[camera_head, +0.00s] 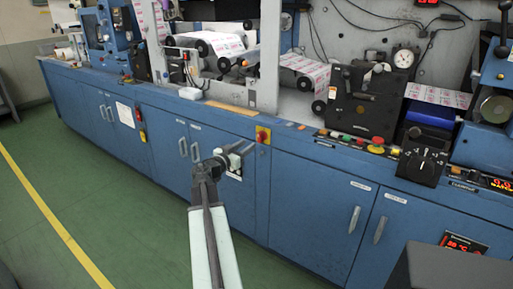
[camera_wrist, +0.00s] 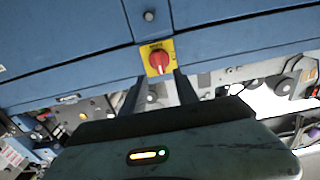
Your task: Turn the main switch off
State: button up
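The main switch is a red rotary knob on a yellow plate, set in the blue front of the machine. In the head view the switch (camera_head: 262,135) sits on the upper edge of the cabinet, just up and right of my gripper (camera_head: 240,152). In the wrist view the red knob (camera_wrist: 159,58) is just beyond the tips of my gripper (camera_wrist: 160,78). The two dark fingers are spread apart with nothing between them. They appear short of the knob; contact is not visible. The knob's exact angle is too small to read.
A control strip right of the switch carries a red mushroom button (camera_head: 376,149) and several small buttons. A black selector box (camera_head: 422,160) stands farther right. Cabinet door handles (camera_head: 354,219) stick out below. Green floor (camera_head: 120,215) is clear at the left.

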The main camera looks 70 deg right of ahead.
aim_at(258, 137)
jog(key=x, duration=0.7)
jog(key=shift+d, duration=0.35)
grip_shut()
jog(key=shift+a, duration=0.15)
